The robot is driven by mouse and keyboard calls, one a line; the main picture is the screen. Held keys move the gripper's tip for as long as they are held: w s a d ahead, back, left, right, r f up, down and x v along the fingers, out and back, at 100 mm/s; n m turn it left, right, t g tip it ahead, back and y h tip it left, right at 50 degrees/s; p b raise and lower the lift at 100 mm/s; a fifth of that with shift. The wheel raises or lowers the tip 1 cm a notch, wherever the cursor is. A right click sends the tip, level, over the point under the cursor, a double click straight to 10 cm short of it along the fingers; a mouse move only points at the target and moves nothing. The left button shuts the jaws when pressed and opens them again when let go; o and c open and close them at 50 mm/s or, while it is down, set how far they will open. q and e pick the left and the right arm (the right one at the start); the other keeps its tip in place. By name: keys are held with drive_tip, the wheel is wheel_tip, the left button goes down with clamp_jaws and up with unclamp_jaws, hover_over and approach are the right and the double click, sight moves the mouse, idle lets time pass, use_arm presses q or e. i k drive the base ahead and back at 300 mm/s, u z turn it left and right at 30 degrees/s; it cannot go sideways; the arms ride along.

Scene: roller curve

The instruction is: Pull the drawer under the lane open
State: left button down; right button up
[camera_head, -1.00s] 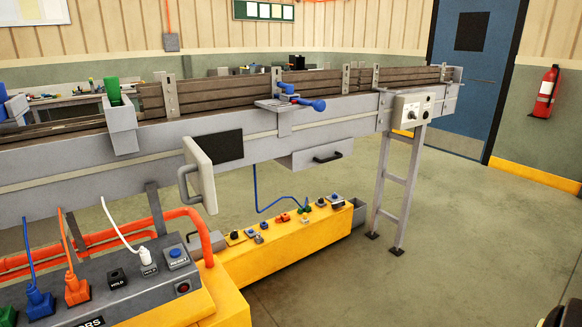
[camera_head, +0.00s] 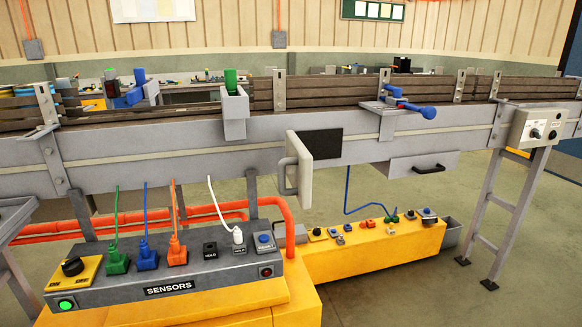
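The drawer (camera_head: 405,167) is a grey box under the lane (camera_head: 232,153), right of the middle of the head view. Its front carries a black bar handle (camera_head: 428,169). The drawer looks shut, though its depth is hard to judge from here. Neither of my grippers is in the head view, so nothing of mine touches the handle.
A light hinged door (camera_head: 300,163) stands swung open beside a dark opening (camera_head: 321,143), left of the drawer. Below are a grey sensor box (camera_head: 167,275) with cables and a yellow bench (camera_head: 365,248) with small parts. A leg frame (camera_head: 505,205) stands right. Floor at lower right is clear.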

sight(417, 165)
drive_tip(key=k, duration=0.35)
drive_tip(key=z, duration=1.3)
drive_tip(key=i, duration=1.35)
drive_tip(key=u, duration=0.8)
drive_tip(key=i, duration=0.75)
drive_tip(key=u, duration=0.85)
